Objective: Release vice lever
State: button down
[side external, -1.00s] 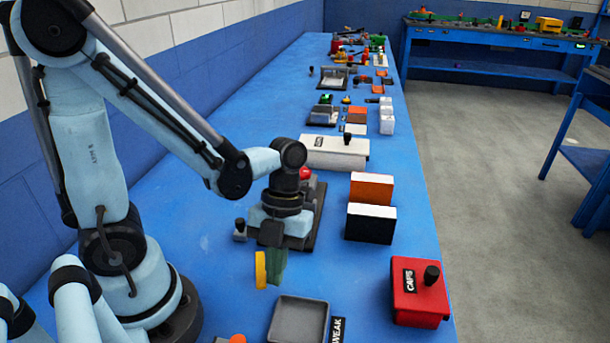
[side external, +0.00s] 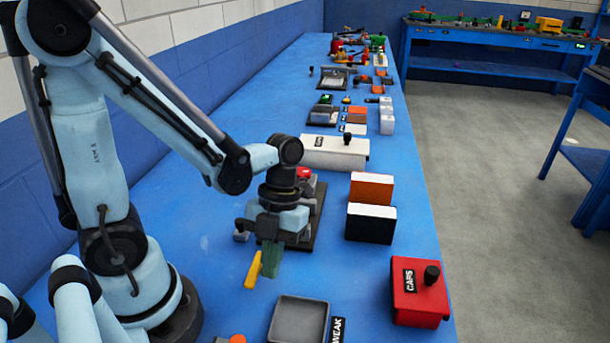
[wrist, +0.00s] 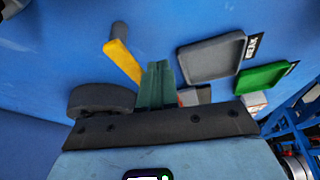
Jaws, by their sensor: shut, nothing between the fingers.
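A yellow bar (wrist: 122,60) with a grey cylindrical end lies just left of my green fingertips in the wrist view. It looks like a lever, and it also shows tilted beside the fingers in the side external view (side external: 254,270). I cannot tell whether they touch. My gripper (side external: 272,260) points down over the near side of the vice-like fixture, its green fingers shut and empty; they also show together in the wrist view (wrist: 157,85). The fixture's dark base (side external: 306,241) and red knob (side external: 304,173) show behind my gripper, which hides much of it.
A grey tray (side external: 273,321) labelled WEAK stands in front. A red CAPS box (side external: 420,297) is at the front right. Black (side external: 370,227) and orange (side external: 371,188) blocks stand right of the fixture. A green tray (wrist: 262,77) shows in the wrist view. The bench between is clear.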

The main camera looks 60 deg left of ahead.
jog(key=shift+r, duration=0.1)
notch_tip(320, 180, up, 9)
jog(key=w+d, duration=0.2)
jog(key=shift+w+d, duration=0.3)
jog(key=shift+w, duration=0.05)
dwell(0.5)
jog(key=w+a+n+t+y, duration=0.1)
jog(key=n+t, duration=0.4)
jog(key=n, duration=0.9)
jog(key=w+a+r+n+t+y, duration=0.1)
jog(key=w+a+n+t, duration=0.3)
jog(key=n, duration=1.1)
jog(key=shift+w+a+t+y, duration=0.35)
jog(key=shift+a+t, duration=0.35)
jog(key=shift+t, duration=0.2)
